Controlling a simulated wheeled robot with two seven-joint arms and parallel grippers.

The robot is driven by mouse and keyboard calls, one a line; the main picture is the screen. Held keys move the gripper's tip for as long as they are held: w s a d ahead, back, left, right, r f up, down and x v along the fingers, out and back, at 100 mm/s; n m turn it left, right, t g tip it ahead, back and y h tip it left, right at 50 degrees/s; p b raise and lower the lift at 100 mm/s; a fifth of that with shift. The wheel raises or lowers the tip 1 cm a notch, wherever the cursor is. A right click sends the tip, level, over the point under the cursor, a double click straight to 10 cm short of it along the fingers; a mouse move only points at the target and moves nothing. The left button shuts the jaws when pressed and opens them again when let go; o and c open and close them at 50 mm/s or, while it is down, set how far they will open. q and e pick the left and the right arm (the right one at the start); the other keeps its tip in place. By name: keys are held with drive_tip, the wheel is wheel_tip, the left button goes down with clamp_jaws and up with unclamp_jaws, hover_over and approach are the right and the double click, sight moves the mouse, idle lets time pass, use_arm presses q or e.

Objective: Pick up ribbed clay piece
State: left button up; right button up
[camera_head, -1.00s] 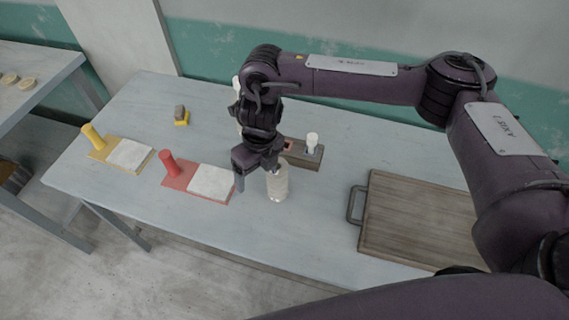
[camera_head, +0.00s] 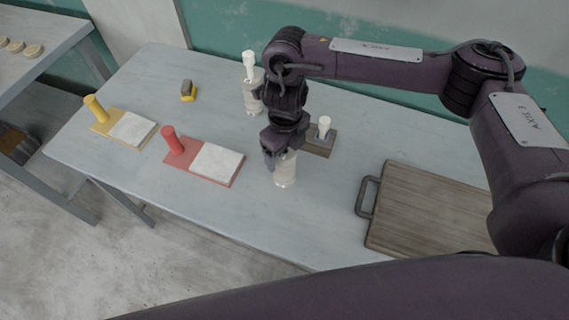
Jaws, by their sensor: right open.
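A pale, roughly cylindrical piece (camera_head: 285,174) stands upright on the table near its front middle. Faint banding suggests it is the ribbed clay piece, but its upper part is hidden behind my gripper. My right gripper (camera_head: 284,157) points down at this piece, with its jaws open around or just in front of its top. I cannot tell whether the fingers touch it. My left gripper is not in view.
A white-topped bottle (camera_head: 252,92) stands behind the gripper. A dark wooden block with a white-topped item (camera_head: 320,144) is close on the right. A red board (camera_head: 186,162), yellow board (camera_head: 111,123) and yellow-grey block (camera_head: 188,91) lie left. A wooden board (camera_head: 430,205) lies right.

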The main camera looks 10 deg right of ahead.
wheel_tip(320, 180, down, 4)
drive_tip(key=shift+a+r, duration=0.15)
drive_tip(key=shift+r, duration=0.1)
drive_tip(key=shift+f, duration=0.6)
drive_tip(key=shift+c, duration=0.3)
drive_tip(key=shift+r, duration=0.1)
drive_tip(key=c, duration=1.4)
